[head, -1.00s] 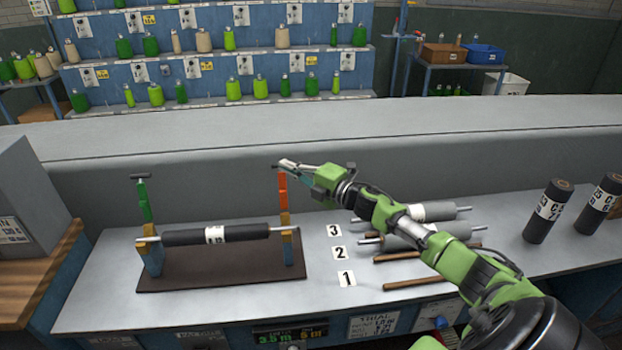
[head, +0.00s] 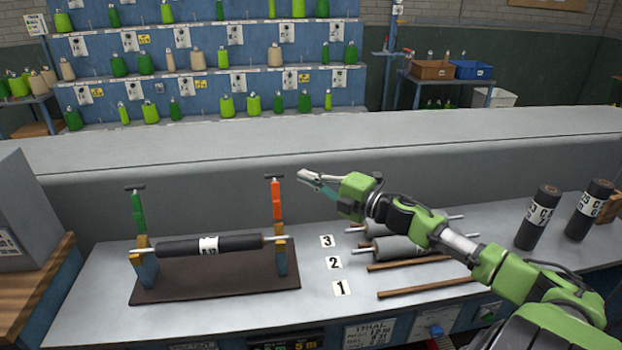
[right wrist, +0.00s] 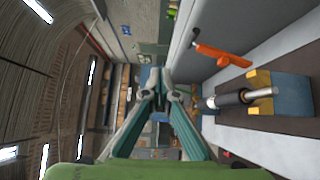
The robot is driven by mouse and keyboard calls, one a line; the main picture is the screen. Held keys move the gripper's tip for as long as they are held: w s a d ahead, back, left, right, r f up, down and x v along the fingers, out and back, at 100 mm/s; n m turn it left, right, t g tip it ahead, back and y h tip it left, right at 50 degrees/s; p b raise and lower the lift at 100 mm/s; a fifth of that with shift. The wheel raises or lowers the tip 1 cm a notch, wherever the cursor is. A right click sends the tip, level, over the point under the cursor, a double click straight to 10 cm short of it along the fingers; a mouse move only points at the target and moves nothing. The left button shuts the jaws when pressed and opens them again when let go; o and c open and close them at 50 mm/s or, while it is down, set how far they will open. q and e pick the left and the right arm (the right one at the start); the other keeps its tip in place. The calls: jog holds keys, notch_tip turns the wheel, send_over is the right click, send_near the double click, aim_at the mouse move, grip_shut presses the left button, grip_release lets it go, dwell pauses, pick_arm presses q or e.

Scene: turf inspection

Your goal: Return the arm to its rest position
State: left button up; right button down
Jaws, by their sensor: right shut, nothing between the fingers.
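My right arm reaches in from the lower right of the head view. Its gripper (head: 312,179) is shut and empty, held above the bench, to the right of the orange clamp post (head: 276,198). In the right wrist view the gripper (right wrist: 159,80) shows with its fingertips together. The orange post also shows in that view (right wrist: 222,56), apart from the fingers. A black roll with a white label (head: 180,246) rests across the stand (head: 215,285), between the green post (head: 138,212) and the orange post. My left gripper is not in view.
Number cards 3 (head: 327,241), 2 (head: 334,263) and 1 (head: 341,288) lie on the bench. Grey rollers (head: 390,249) and brown rods (head: 425,287) lie under my forearm. Two black rolls (head: 538,217) stand upright at the right. A grey box (head: 25,215) stands at the left.

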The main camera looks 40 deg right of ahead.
jog(key=s+a+f+m+g+h, duration=0.2)
jog(key=s+a+f+m, duration=0.25)
jog(key=f, duration=0.35)
jog(key=s+a+f+m+g+h, duration=0.2)
jog(key=s+a+f+m+h, duration=0.1)
jog(key=s+f+m, duration=0.3)
jog(key=s+a+f+m+g+h, duration=0.2)
jog(key=s+a+f+m, duration=0.2)
jog(key=f, duration=0.5)
jog(key=s+a+f+m+g+y, duration=0.1)
jog(key=s+a+f+m+g, duration=0.2)
jog(key=s+a, duration=0.6)
jog(key=s+a+f+m+g+y, duration=0.1)
jog(key=s+a+f+g+y, duration=0.1)
jog(key=s+a+g, duration=0.6)
jog(key=s+d+f+t, duration=0.1)
jog(key=s+f, duration=0.1)
jog(key=f, duration=1.1)
jog(key=s+d+f+t, duration=0.1)
jog(key=s+f, duration=0.1)
jog(key=f, duration=1.1)
jog(key=s+d+f+g+b, duration=0.1)
jog(key=s+d+f, duration=0.1)
jog(key=s+f, duration=1.5)
jog(key=shift+d+g, duration=0.3)
jog(key=shift+d, duration=0.05)
